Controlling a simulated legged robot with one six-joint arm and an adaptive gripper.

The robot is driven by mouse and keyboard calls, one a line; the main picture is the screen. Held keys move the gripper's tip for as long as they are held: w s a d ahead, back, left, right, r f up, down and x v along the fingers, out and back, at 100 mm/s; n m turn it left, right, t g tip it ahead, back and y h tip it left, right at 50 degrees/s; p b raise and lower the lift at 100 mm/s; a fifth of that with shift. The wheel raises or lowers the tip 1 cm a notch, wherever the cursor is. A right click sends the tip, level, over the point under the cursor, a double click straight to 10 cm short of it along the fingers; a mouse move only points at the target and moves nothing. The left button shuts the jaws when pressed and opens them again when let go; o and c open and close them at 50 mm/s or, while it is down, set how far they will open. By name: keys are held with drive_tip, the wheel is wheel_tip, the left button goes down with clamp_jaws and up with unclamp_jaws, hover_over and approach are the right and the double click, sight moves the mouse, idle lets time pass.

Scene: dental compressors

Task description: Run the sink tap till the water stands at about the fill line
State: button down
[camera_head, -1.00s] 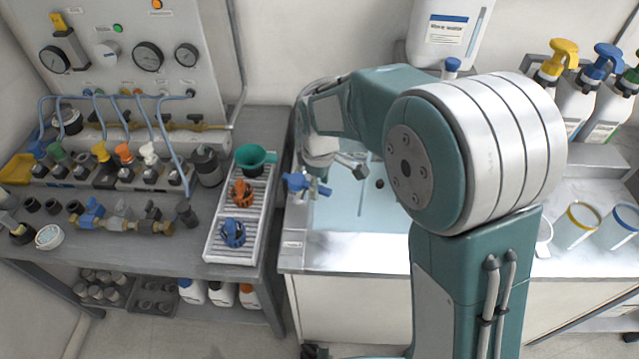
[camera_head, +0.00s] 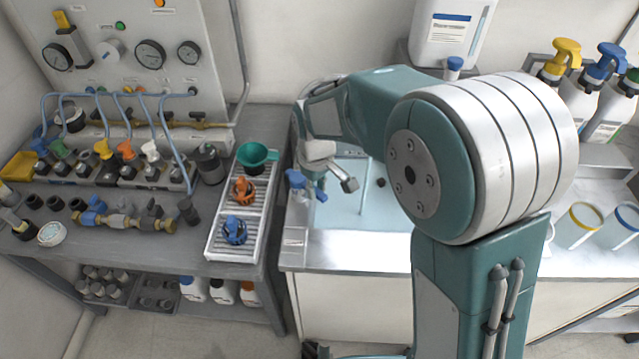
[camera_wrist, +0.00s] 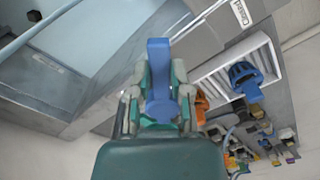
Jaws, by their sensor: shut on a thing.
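The blue tap handle (camera_wrist: 158,62) stands between my gripper's fingers (camera_wrist: 160,92) in the wrist view, and they are shut on it. In the head view, the blue handle (camera_head: 296,180) shows at the sink's left edge, just below my wrist, which partly covers the gripper. The sink basin (camera_head: 335,222) holds pale blue water, and a dark round drain (camera_head: 380,183) shows through it. A thin pale upright streak (camera_head: 362,195) shows in the basin; I cannot tell whether it is running water or a marking. My arm hides the basin's right part. I cannot make out the fill line.
A white rack (camera_head: 235,255) with a green funnel (camera_head: 257,155), an orange knob (camera_head: 243,190) and a blue knob (camera_head: 234,231) stands left of the sink. A white canister (camera_head: 440,30) is behind my arm.

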drive_tip(key=shift+s+a+f+m, duration=0.1)
drive_tip(key=shift+s+a+m, duration=0.35)
drive_tip(key=shift+m, duration=0.55)
drive_tip(key=c, duration=0.6)
unclamp_jaws()
drive_tip(key=shift+o, duration=0.2)
drive_tip(key=shift+w, duration=0.1)
wheel_tip(320, 180, up, 12)
